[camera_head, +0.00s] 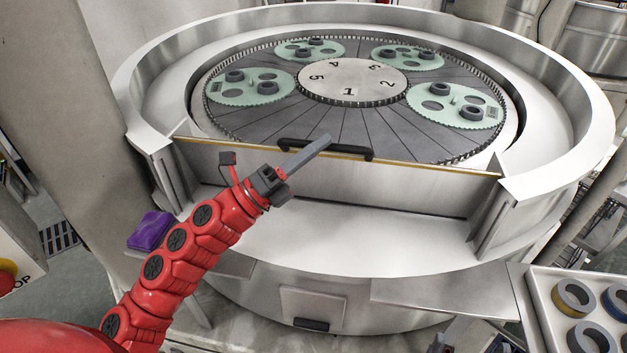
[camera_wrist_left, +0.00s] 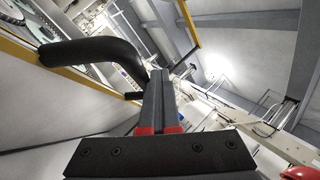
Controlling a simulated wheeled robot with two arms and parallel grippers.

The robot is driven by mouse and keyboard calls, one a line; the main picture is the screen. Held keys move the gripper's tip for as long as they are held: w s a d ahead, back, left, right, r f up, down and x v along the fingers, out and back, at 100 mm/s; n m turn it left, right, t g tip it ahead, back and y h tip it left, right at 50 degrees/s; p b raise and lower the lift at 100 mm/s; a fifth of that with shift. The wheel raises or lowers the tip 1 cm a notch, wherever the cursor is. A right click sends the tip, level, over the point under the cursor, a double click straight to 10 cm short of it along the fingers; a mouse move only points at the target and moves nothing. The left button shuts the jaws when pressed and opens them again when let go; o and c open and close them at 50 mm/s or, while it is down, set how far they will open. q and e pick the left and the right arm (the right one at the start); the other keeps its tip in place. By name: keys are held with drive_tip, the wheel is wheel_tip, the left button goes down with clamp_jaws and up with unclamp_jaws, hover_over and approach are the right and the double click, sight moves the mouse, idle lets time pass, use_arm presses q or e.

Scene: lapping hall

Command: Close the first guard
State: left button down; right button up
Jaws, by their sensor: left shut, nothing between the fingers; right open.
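The guard (camera_head: 400,187) is a flat steel panel with a yellow top edge, spanning the front opening of the round machine's wall. I cannot tell whether it is fully seated. Its black bar handle (camera_head: 340,153) is at the middle of the top edge. My left gripper (camera_head: 326,140) is shut and empty, its fingers over the handle in the head view. In the left wrist view the handle (camera_wrist_left: 90,52) lies beside the shut fingers (camera_wrist_left: 160,90); contact is unclear. Only a small dark part of my right gripper (camera_head: 484,343) seems to show at the bottom edge.
Behind the guard is the lapping plate (camera_head: 350,135) with several green carriers (camera_head: 252,87) holding dark rings. A tray (camera_head: 540,300) of rings stands at lower right. A purple cloth (camera_head: 151,230) lies left of my left arm. The white ledge (camera_head: 330,235) before the guard is clear.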

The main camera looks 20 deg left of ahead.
use_arm(q)
drive_tip(key=shift+w+r+b, duration=0.2)
drive_tip(key=shift+w+b, duration=0.1)
drive_tip(key=shift+w, duration=0.35)
drive_tip(key=shift+w+r+b, duration=0.15)
drive_tip(key=shift+w+b, duration=0.1)
drive_tip(key=shift+w, duration=0.35)
drive_tip(key=shift+w+a+r, duration=0.1)
drive_tip(key=shift+w+a, duration=0.05)
drive_tip(key=shift+w, duration=0.4)
drive_tip(key=shift+s, duration=0.1)
